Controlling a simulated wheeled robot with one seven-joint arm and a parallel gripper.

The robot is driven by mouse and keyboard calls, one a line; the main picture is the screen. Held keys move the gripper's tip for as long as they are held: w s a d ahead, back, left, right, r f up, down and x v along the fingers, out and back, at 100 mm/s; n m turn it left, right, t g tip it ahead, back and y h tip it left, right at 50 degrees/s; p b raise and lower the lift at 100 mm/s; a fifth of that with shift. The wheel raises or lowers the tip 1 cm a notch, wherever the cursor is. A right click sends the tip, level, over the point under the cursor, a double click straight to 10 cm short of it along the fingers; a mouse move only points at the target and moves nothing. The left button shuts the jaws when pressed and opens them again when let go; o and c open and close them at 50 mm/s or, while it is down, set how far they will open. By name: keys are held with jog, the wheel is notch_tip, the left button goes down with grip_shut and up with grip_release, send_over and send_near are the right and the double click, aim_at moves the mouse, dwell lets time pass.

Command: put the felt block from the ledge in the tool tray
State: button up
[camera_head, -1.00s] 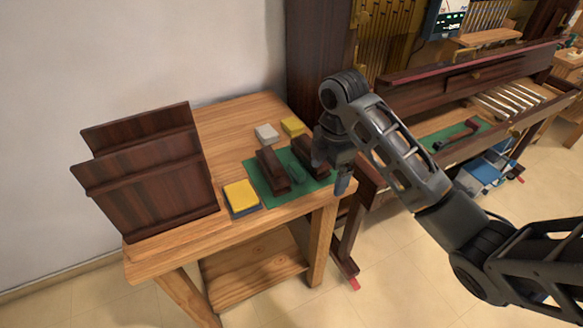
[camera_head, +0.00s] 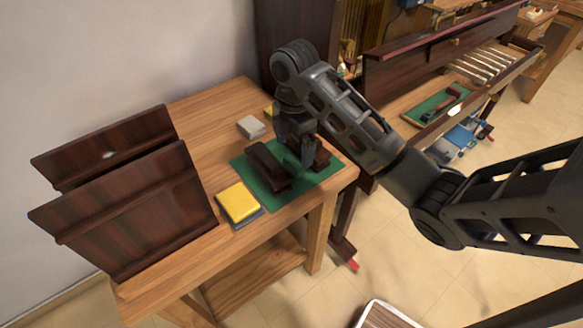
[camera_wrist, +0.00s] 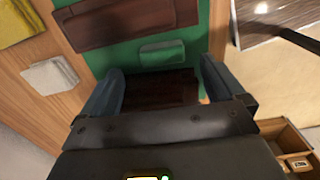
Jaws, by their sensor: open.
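A small green block (camera_wrist: 162,52), which looks like felt, lies on the green mat (camera_head: 271,200) between two dark wooden bars. One bar (camera_head: 268,167) lies to the left in the head view; it also shows across the top of the wrist view (camera_wrist: 125,20). My gripper (camera_head: 306,158) is over the second bar (camera_wrist: 160,88), which shows between its open fingers in the wrist view. I cannot tell whether the fingers touch it. In the head view, my gripper hides much of that bar and of the green block. A green-lined tray (camera_head: 425,113) holding a dark-handled tool sits in the piano.
A yellow block (camera_head: 238,201) lies on a blue one at the wooden table's (camera_head: 200,115) front edge. A pale block (camera_head: 251,127) lies behind the mat. A white-rimmed object (camera_head: 365,318) shows at the bottom edge.

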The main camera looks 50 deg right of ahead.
aim_at(294, 163)
jog(key=shift+s+a+f, duration=0.1)
jog(key=shift+a+f, duration=0.05)
jog(key=shift+f, duration=2.6)
jog(key=shift+c, duration=0.4)
jog(key=c, duration=1.1)
